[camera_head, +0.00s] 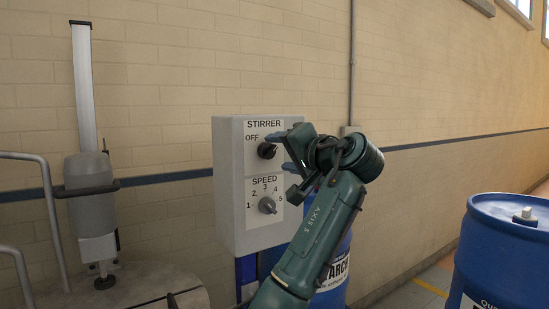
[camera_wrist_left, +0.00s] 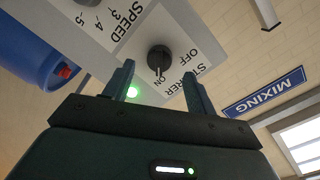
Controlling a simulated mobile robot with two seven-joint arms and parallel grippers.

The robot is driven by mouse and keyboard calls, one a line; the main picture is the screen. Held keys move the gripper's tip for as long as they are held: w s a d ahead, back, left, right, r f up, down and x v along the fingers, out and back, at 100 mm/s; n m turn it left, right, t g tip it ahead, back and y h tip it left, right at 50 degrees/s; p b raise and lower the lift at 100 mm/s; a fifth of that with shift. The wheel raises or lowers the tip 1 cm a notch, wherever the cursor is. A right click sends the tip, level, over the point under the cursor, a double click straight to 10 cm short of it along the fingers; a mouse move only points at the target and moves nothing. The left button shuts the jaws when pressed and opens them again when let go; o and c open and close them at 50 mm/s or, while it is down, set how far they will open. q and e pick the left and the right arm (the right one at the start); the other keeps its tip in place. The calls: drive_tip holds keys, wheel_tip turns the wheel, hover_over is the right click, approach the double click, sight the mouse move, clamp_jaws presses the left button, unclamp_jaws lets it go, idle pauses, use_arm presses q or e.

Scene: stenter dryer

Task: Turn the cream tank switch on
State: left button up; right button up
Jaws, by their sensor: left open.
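A grey control box (camera_head: 229,190) on the wall carries a black rotary switch (camera_head: 267,150) under the label STIRRER, with OFF on its left. The round tank top (camera_head: 140,286) is at lower left.
A SPEED dial (camera_head: 267,205) sits below the switch on the same box. A stirrer motor on a post (camera_head: 91,190) stands over the tank, with a metal rail (camera_head: 48,190) at left. Blue drums stand behind my arm and at right (camera_head: 500,250).

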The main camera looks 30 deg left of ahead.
use_arm(q)
drive_tip(key=b+v, duration=0.2)
drive_tip(key=v, duration=0.7)
drive_tip(key=w+f+m+t+h, duration=0.2)
drive_tip(key=w+f+h, duration=0.1)
drive_tip(key=f, duration=0.8)
drive_tip(key=w+f+m+t+h, duration=0.1)
drive_tip(key=w+f+m+h, duration=0.2)
drive_tip(key=f, duration=0.7)
drive_tip(key=s+d+f+m+h, duration=0.1)
drive_tip(key=s+f+m+h, duration=0.2)
drive_tip(key=f, duration=1.7)
drive_tip(key=s+d+f+n+h, duration=0.2)
drive_tip(key=s+f+h, duration=0.4)
drive_tip(key=s+f, duration=0.7)
drive_tip(key=s+f+n+h, duration=0.1)
drive_tip(key=s+f, duration=0.1)
drive_tip(key=s, duration=0.3)
drive_tip(key=s+d+f+n+h, duration=0.1)
drive_tip(key=s+f, duration=0.1)
drive_tip(key=s, duration=0.4)
drive_tip(key=s+f+n+g+h, duration=0.1)
drive_tip(key=s+f, duration=0.1)
drive_tip(key=s, duration=0.3)
drive_tip(key=shift+d+f, duration=0.2)
drive_tip(key=shift+f, duration=0.15)
